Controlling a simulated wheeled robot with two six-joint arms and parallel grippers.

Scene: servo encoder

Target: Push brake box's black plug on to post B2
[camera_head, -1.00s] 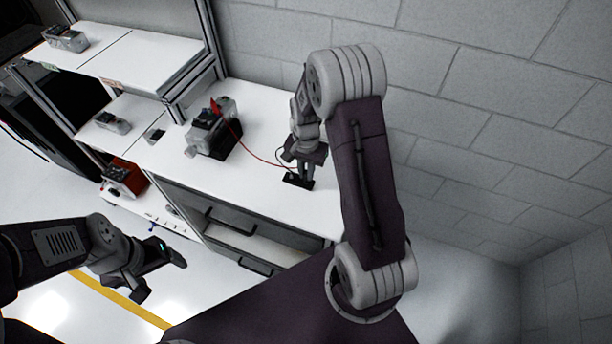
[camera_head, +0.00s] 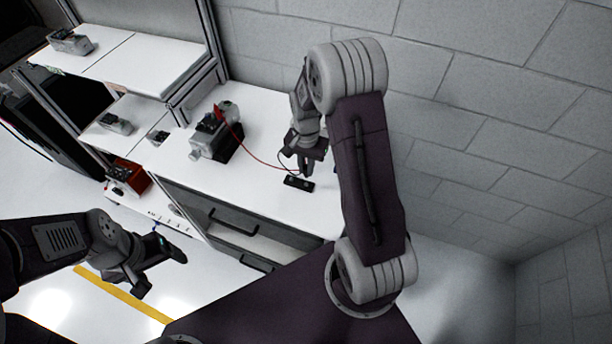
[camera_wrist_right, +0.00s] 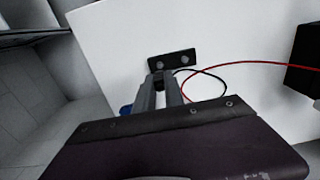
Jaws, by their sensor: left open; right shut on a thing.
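A small black block with two round posts (camera_head: 299,183) lies on the white worktop; in the right wrist view the block (camera_wrist_right: 184,57) is just beyond my fingertips. I cannot read which post is B2. My right gripper (camera_head: 306,171) is shut just behind the block. In the right wrist view, my right gripper (camera_wrist_right: 160,80) holds a small dark piece, likely the black plug, mostly hidden between the fingers. A black wire (camera_wrist_right: 218,82) loops from there. A grey-and-black device (camera_head: 217,132), perhaps the brake box, stands left on the worktop. My left gripper (camera_head: 162,270) is open and empty, away from the worktop.
A red wire (camera_head: 255,157) runs from the device towards the block. The device's black side (camera_wrist_right: 304,62) shows at the right in the wrist view. A small blue thing (camera_wrist_right: 127,110) lies beside my right fingers. Shelves (camera_head: 120,60) hold other units at left.

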